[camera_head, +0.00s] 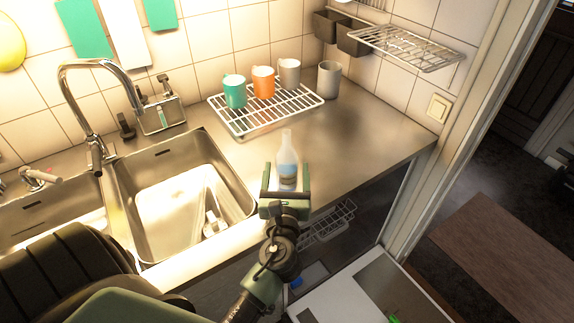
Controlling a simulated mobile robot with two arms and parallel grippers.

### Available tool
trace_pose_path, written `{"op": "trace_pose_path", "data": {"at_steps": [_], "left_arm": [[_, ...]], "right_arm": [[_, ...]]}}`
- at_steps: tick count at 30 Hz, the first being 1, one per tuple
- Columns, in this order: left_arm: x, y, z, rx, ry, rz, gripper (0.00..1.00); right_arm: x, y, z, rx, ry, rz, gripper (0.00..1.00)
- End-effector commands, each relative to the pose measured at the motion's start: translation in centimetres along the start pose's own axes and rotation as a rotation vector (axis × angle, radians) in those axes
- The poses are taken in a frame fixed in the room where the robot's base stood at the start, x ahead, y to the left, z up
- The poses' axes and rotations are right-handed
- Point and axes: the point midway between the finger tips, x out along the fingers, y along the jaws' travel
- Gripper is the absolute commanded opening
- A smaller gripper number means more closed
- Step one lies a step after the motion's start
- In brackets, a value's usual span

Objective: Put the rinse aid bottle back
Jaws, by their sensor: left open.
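The rinse aid bottle (287,160), pale with a bluish band and a brownish label, stands upright on the steel counter near its front edge. My left gripper (286,178) is open at the bottle, with one finger on each side of its lower part. I cannot tell whether the fingers touch it. The foot of the bottle is partly hidden by the gripper. My right gripper is not in view.
A wire rack (262,118) with several mugs stands behind the bottle. The sink (180,155) is to the left. Below, an open white door (372,285) and a wire basket (330,222) show. Counter to the right (370,145) is clear.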

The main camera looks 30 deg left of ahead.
Motion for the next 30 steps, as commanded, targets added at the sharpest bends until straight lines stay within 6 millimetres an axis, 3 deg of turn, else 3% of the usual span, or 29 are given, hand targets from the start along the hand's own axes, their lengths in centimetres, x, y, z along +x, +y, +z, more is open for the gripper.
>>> {"op": "trace_pose_path", "data": {"at_steps": [6,12,18,30], "left_arm": [[-5.0,0.0,-0.4,0.0,0.003,0.0,0.73],[-7.9,0.0,-0.3,0.0,0.001,0.001,0.73],[-8.9,0.0,0.0,-0.001,-0.001,0.001,0.73],[-8.8,0.0,0.0,-0.001,-0.001,0.001,0.73]], "right_arm": [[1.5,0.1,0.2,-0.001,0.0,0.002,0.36],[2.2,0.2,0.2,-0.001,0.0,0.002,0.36],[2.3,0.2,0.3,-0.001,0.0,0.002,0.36],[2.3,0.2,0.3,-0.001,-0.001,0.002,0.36]]}}
